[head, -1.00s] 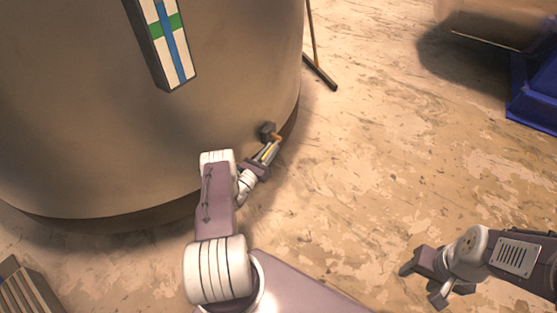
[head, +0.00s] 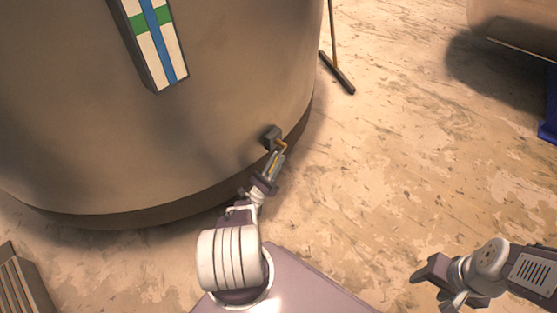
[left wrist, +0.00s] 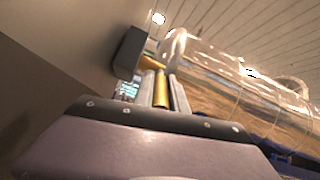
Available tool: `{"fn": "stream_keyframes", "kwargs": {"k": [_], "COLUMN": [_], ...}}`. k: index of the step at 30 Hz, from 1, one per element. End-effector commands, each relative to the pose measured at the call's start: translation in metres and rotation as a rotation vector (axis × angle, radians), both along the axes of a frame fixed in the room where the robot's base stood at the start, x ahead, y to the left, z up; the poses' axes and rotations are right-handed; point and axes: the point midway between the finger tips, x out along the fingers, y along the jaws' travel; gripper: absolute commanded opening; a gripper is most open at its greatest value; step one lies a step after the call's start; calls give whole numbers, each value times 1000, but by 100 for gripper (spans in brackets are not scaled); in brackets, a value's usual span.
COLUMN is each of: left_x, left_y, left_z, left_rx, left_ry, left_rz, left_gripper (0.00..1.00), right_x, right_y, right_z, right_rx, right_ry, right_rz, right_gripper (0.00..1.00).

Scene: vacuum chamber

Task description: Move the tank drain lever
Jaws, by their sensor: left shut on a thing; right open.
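The big tan tank (head: 200,100) fills the left of the head view. Low on its right side is a dark grey drain block (head: 272,135) with a small orange-yellow drain lever (head: 281,145) on it. My left gripper (head: 276,162) is shut on the lever, just below the block. The left wrist view shows the yellow lever (left wrist: 161,88) between the two fingers (left wrist: 162,95), with the dark block (left wrist: 129,52) beyond. The fingers partly cover the lever. My right gripper (head: 436,285) is open and empty above the floor at lower right.
A squeegee or broom (head: 337,72) stands on the floor right of the tank. A blue object (head: 549,118) is at the right edge. A slatted grey thing (head: 20,285) lies at lower left. The floor between is clear.

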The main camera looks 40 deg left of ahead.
Motion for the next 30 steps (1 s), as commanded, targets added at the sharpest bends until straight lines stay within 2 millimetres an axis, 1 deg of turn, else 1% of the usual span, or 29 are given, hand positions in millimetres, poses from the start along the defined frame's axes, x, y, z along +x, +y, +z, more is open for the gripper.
{"fn": "stream_keyframes", "kwargs": {"k": [1,4,20,21,22,23,30], "left_x": [1,1,0,0,0,0,1], "left_y": [2,2,2,2,2,1,0], "left_z": [-3,-3,0,0,0,0,0], "left_rx": [-1,-4,-6,-6,-6,-6,-5], "left_ry": [-9,-25,-44,-44,-43,-43,-42], "left_rz": [8,6,7,7,5,5,2], "left_gripper": [0,0,0,26,34,39,39], "right_x": [0,0,0,0,0,0,0], "right_y": [0,0,0,0,0,0,0], "right_z": [-6,-9,-10,-10,-10,-10,-10], "right_rx": [0,0,0,0,0,0,0], "right_ry": [0,0,-1,-1,-1,-1,-1], "right_rz": [0,0,0,0,0,0,0], "right_gripper": [52,52,52,52,52,52,52]}}
